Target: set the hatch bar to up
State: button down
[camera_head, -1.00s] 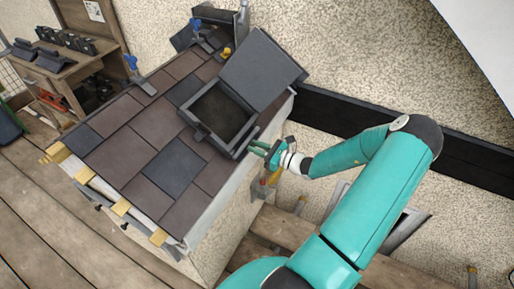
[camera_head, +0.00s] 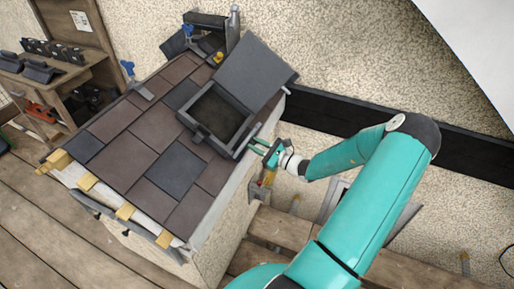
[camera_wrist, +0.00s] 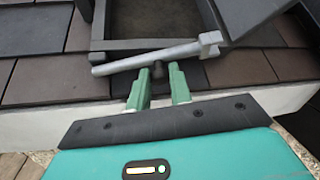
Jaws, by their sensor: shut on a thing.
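The hatch bar (camera_wrist: 130,63) is a light grey bar with a squared block at its right end. In the wrist view it lies across the near side of the dark hatch frame (camera_wrist: 98,30), slightly tilted, with its right end higher in the picture. My gripper (camera_wrist: 158,76) is just in front of it, with its two green fingers on either side of a short dark knob below the bar. It is shut on this knob. In the head view my gripper (camera_head: 258,147) is at the right corner of the hatch frame (camera_head: 217,114), and the bar is hard to make out.
The hatch lid (camera_head: 256,68) stands open behind the opening. Dark and brown tiles (camera_head: 137,130) cover the sloping roof around it. A workbench (camera_head: 75,75) with tiles and tools stands at the left. A wall with a dark beam (camera_head: 330,122) is behind my arm.

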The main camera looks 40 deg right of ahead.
jog(key=shift+s+a+r+n+t+h, duration=0.4)
jog(key=shift+s+r+h, duration=0.1)
jog(key=shift+h, duration=0.35)
jog(key=shift+s+a+r+n+t+h, duration=0.3)
jog(key=shift+s+r+t+h, duration=0.15)
jog(key=shift+h, duration=0.35)
jog(key=shift+s+a+r+n+t+h, duration=0.35)
jog(key=shift+s+r+h, duration=0.2)
jog(key=shift+h, duration=0.3)
jog(key=c, duration=1.3)
grip_release()
jog(key=shift+o, duration=0.2)
jog(key=s+f, duration=0.2)
jog(key=s, duration=1.1)
jog(key=shift+s+a+f, duration=0.15)
jog(key=shift+s+a, duration=0.2)
